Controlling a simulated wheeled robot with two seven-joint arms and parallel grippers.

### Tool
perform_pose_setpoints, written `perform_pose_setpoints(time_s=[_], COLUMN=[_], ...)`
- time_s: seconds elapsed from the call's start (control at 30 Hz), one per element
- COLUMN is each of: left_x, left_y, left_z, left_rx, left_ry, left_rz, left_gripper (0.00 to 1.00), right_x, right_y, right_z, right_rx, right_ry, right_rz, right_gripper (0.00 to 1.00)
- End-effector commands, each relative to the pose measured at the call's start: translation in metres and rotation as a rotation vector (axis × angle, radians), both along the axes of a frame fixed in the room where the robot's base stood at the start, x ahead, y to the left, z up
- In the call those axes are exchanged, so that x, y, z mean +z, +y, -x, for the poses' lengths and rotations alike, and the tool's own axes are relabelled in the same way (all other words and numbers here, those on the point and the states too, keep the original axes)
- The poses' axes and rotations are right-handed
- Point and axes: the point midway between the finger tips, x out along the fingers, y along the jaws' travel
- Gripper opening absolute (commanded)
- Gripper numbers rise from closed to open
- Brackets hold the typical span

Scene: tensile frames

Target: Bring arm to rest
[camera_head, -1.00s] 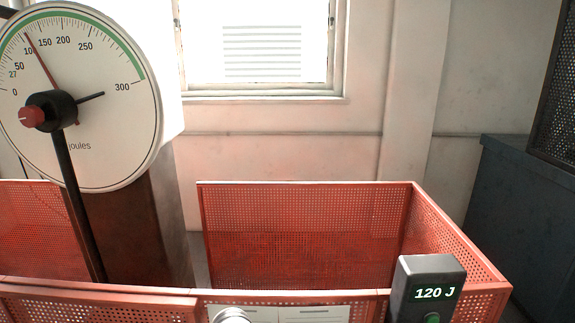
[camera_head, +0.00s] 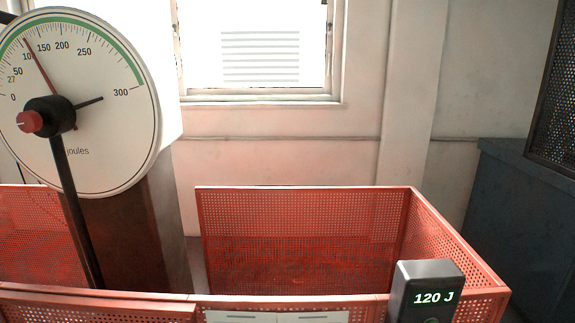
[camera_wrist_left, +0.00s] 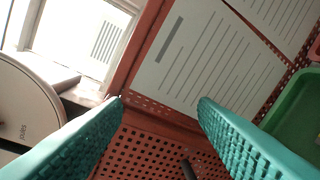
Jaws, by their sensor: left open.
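My left gripper (camera_wrist_left: 160,100) shows in the left wrist view as two teal ribbed fingers set wide apart. It is open, with nothing between the fingers. Beyond it are the red perforated guard (camera_wrist_left: 150,150) and white lined sheets (camera_wrist_left: 195,60). Neither gripper shows in the head view, and my right gripper is in no view.
A pendulum tester with a round joules dial (camera_head: 85,125) stands at left. A red mesh guard (camera_head: 300,210) encloses the middle. A display box (camera_head: 428,288) reads 120 J at front right. A dark cabinet (camera_head: 520,215) stands at right. A green tray (camera_wrist_left: 298,115) shows in the wrist view.

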Motion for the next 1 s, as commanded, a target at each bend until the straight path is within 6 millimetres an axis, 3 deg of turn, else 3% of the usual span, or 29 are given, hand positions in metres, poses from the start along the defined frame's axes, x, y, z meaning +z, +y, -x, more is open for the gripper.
perform_pose_setpoints(time_s=[0.1, 0.23, 0.4, 0.6, 0.8, 1.0], left_x=[-0.055, -0.100, -0.133, -0.152, -0.208, -0.265], left_y=[0.027, 0.043, 0.050, 0.052, 0.050, 0.048], left_z=[0.039, 0.087, 0.147, 0.211, 0.194, 0.189], left_rx=[0.153, 0.309, 0.478, 0.655, 0.654, 0.660], left_ry=[0.285, 0.545, 0.798, 1.041, 1.052, 1.074], left_rz=[0.231, 0.430, 0.598, 0.725, 0.711, 0.700], left_gripper=[0.53, 0.53, 0.53, 0.53, 0.53, 0.53], right_x=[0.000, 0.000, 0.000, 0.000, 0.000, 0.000], right_y=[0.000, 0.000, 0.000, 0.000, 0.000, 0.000], right_z=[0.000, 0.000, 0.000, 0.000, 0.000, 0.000], right_rx=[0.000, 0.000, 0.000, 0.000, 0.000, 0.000], right_ry=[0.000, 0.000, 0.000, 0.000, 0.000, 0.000], right_rz=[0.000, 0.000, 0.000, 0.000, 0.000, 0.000], right_gripper=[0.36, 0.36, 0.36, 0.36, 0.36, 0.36])
